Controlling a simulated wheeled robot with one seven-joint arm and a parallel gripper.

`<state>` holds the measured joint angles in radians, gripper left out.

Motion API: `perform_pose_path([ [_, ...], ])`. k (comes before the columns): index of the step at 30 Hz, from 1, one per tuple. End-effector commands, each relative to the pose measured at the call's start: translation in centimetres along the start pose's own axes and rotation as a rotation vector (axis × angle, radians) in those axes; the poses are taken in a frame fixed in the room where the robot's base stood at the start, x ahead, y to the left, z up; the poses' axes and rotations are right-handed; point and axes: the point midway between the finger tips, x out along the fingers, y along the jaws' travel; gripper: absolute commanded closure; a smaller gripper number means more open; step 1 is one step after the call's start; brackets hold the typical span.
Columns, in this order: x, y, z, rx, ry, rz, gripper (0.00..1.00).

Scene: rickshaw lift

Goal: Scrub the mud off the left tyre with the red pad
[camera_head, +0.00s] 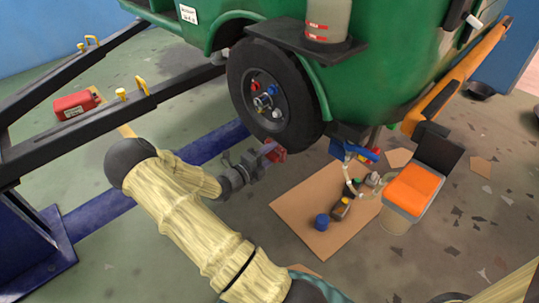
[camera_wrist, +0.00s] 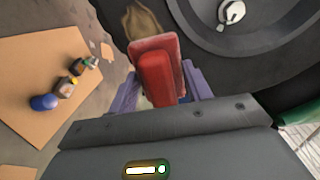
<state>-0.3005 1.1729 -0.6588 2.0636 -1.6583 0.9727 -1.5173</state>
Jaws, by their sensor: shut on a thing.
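The left tyre (camera_head: 302,105) is black with a grey hub, mounted under a green vehicle body (camera_head: 380,50). It also fills the upper right of the wrist view (camera_wrist: 240,75). My gripper (camera_head: 263,153) is at the tyre's lower edge, its purple fingers (camera_wrist: 162,90) shut on the red pad (camera_wrist: 158,78). The pad also shows as a small red piece in the head view (camera_head: 276,154). A brown mud patch (camera_wrist: 143,22) is on the tyre just beyond the pad's far end. Whether the pad touches the tyre I cannot tell.
A cardboard sheet (camera_head: 300,215) with bottles and a blue-capped container (camera_head: 322,222) lies on the floor at right. An orange-seated stool (camera_head: 413,190) stands beside it. Dark lift beams (camera_head: 70,100) and a red canister (camera_head: 74,105) are at left.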

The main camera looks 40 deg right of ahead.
Motion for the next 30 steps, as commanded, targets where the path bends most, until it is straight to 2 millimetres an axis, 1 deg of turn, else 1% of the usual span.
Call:
perform_pose_path([
  [30, 1.7, -0.1, 0.0, 0.000, 0.001, -0.001, 0.69],
])
